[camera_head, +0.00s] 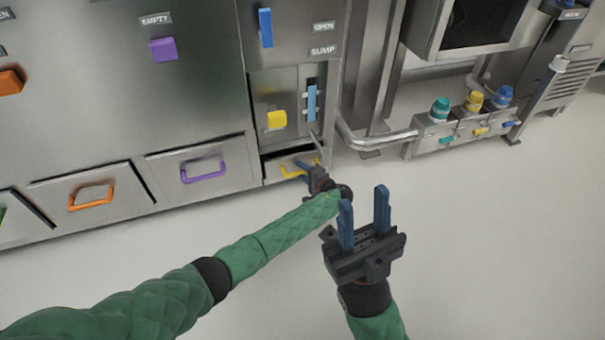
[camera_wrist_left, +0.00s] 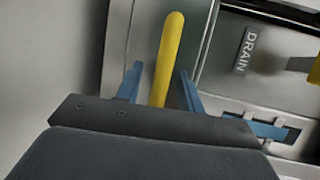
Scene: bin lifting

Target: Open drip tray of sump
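The sump's drip tray is the small drawer front (camera_head: 271,172) with a yellow handle (camera_head: 288,172), low on the cabinet under the SUMP label (camera_head: 323,51). A dark gap shows along the top of its front. My left gripper (camera_head: 302,168) is at this handle. In the left wrist view, the yellow handle (camera_wrist_left: 168,55) stands between its two blue fingers (camera_wrist_left: 160,85), which are apart, with a gap on the left side. My right gripper (camera_head: 364,196) is open and empty over the floor.
Drawers with purple (camera_head: 204,172) and orange (camera_head: 91,197) handles lie to the left. Pipes (camera_head: 375,140) and valves (camera_head: 440,108) stand to the right. The floor (camera_head: 480,240) in front is clear.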

